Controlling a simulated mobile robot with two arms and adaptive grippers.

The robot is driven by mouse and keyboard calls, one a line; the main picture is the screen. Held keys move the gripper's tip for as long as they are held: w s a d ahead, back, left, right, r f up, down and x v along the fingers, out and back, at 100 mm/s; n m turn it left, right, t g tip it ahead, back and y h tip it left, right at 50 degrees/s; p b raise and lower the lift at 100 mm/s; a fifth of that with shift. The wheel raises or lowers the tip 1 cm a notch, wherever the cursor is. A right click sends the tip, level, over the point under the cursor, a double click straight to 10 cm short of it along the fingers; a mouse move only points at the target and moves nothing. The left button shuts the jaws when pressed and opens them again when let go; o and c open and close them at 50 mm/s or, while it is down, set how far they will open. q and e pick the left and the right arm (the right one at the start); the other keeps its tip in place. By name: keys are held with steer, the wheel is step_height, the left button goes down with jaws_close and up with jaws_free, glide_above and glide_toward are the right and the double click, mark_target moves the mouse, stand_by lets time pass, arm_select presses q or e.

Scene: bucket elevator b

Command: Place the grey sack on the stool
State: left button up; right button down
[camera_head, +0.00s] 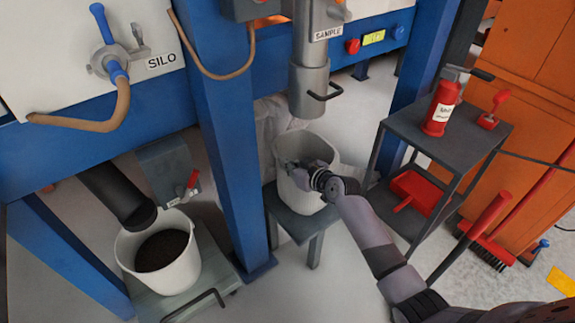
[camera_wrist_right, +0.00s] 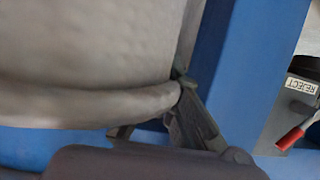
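A pale grey open-topped thing (camera_head: 312,201) with a thick rim stands on a small grey stool (camera_head: 308,226) under the sample spout. I cannot tell whether it is the sack or a bucket. A crumpled pale cloth-like shape (camera_head: 272,124), possibly the sack, shows behind it, partly hidden by the blue post. My right gripper (camera_head: 300,172) is at the open top of the thing on the stool. In the right wrist view, a large grey rounded surface (camera_wrist_right: 90,50) with a rolled edge fills the left, beside my right gripper's finger (camera_wrist_right: 192,118). My left gripper is not in view.
A white bucket (camera_head: 178,278) of dark material stands at the left on a platform. A blue post (camera_head: 228,150) rises left of the stool. A grey cart (camera_head: 455,140) with a red extinguisher (camera_head: 440,108) stands at the right. A red broom (camera_head: 487,235) leans nearby.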

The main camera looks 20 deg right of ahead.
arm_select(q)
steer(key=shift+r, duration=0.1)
arm_select(e)
steer(key=c, duration=2.2)
jaws_free()
steer(key=shift+c, duration=0.2)
steer(key=o, duration=0.4)
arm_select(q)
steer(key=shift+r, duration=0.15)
arm_select(e)
steer(key=shift+o, duration=0.2)
steer(key=shift+r, duration=0.15)
